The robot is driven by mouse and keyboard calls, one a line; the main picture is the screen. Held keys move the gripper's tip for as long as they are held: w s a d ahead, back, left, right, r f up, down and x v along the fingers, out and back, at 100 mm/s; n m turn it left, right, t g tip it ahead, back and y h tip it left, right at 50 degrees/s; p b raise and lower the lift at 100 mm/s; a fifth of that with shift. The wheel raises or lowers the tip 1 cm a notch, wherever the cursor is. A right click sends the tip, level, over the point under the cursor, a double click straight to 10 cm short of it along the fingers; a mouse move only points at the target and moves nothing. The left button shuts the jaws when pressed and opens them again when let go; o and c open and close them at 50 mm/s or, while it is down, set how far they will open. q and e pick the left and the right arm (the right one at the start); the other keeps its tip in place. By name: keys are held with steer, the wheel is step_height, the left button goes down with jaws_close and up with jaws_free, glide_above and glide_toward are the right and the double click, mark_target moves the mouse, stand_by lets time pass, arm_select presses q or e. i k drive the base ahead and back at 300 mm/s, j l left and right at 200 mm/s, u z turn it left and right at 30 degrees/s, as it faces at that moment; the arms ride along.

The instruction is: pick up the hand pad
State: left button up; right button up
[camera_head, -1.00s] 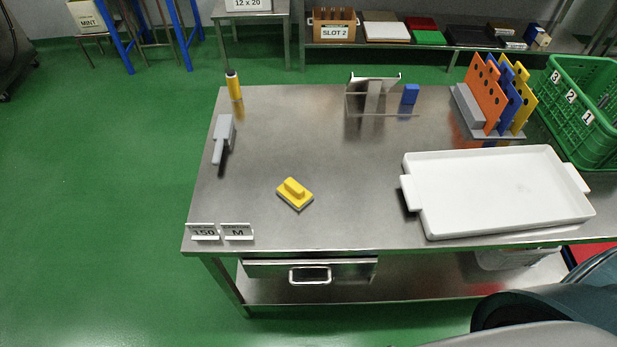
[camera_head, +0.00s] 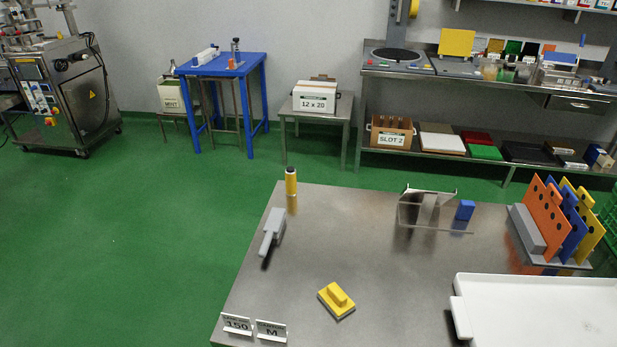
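The hand pad (camera_head: 337,300) looks to be the yellow block with a raised yellow grip and a grey underside. It lies flat on the steel table (camera_head: 375,240), left of the white tray. Nothing touches it. Neither of my grippers shows in the head view.
A white tray (camera_head: 461,318) stands at the right. The table around the pad is clear.

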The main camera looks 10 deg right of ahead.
mark_target(337, 303)
steer(key=j+z, duration=0.15)
steer(key=z, duration=0.35)
steer(key=j+z, duration=0.25)
steer(key=j, duration=0.15)
steer(key=j+z, duration=0.25)
steer(key=j, duration=0.65)
steer(key=k+j+z, duration=0.1)
steer(key=j, duration=0.45)
steer(key=k+j+z, duration=0.1)
steer(key=j, duration=0.4)
